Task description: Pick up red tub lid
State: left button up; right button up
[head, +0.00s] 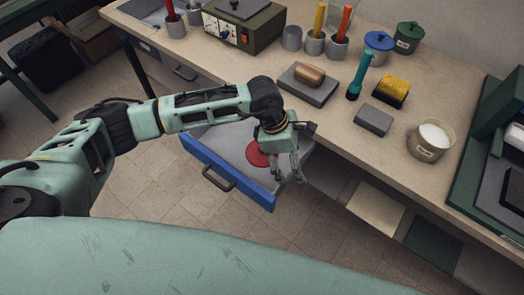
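The red tub lid (255,155), a round red disc, lies inside an open drawer below the bench; my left gripper partly covers its right side. The drawer has a blue front (223,172) with a dark handle. My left gripper (289,177) points down over the drawer, just to the right of the lid in the picture. Its fingers are spread apart and I see nothing between them. I cannot tell its exact height above the drawer floor. My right gripper is not in view.
The bench top (370,70) is above and behind the drawer. On it stand an open tub (431,141) with white contents, a blue-lidded tub (378,46), a green-lidded tub (408,37), a teal-handled tool (360,76) and a grey block (373,120).

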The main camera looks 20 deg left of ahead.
aim_at(261, 156)
pick_arm(q)
jog(key=w+a+y, duration=0.1)
jog(key=a, duration=0.2)
jog(key=w+a+y, duration=0.1)
jog(key=a, duration=0.2)
jog(key=w+a+y, duration=0.1)
jog(key=a+y, duration=0.1)
jog(key=a, duration=0.2)
jog(key=shift+w+f+t, duration=0.3)
jog(key=shift+t, duration=0.1)
jog(key=shift+a+f, duration=0.2)
jog(key=shift+a, duration=0.05)
jog(key=shift+w+f+p, duration=0.1)
jog(key=shift+f+p, duration=0.25)
jog(key=shift+f, duration=0.6)
jog(key=f, duration=0.1)
jog(key=f+p, duration=0.1)
jog(key=f, duration=0.2)
jog(key=shift+w+p, duration=0.3)
jog(key=shift+w, duration=0.05)
jog(key=shift+w+f, duration=0.1)
jog(key=shift+f, duration=0.55)
jog(key=shift+c, duration=0.2)
jog(key=c, duration=1.1)
